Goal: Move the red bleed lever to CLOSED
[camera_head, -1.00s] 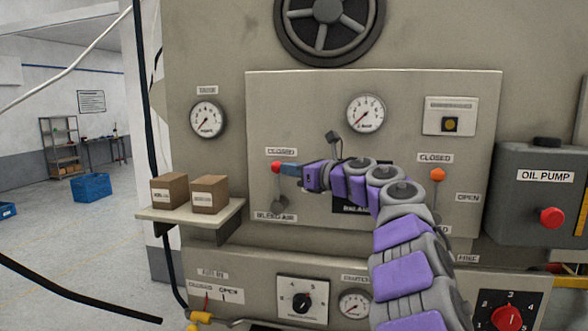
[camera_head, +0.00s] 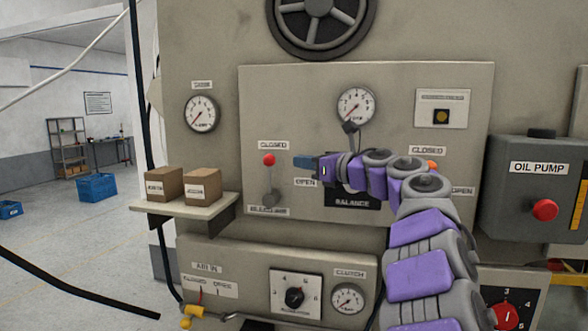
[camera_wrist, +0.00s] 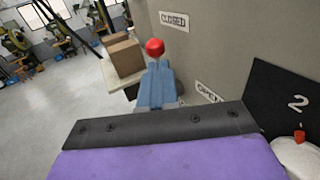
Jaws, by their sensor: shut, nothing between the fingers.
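The red bleed lever (camera_head: 269,161) has a red ball knob and stands upright on the grey panel, with its knob just below the CLOSED label (camera_head: 273,145). An OPEN label (camera_head: 305,182) is to its lower right. My gripper (camera_head: 296,161) has blue fingers, is shut and empty, and is to the right of the knob, apart from it in the head view. In the wrist view the red knob (camera_wrist: 155,47) shows just beyond the tips of my gripper (camera_wrist: 157,68). The lower part of the lever is hidden there by the fingers.
An orange-knobbed lever (camera_head: 432,165) is partly behind my arm on the right. A shelf (camera_head: 190,208) with two cardboard boxes juts out at the left. A gauge (camera_head: 356,106) is above my gripper. The oil pump box (camera_head: 535,195) stands at the right.

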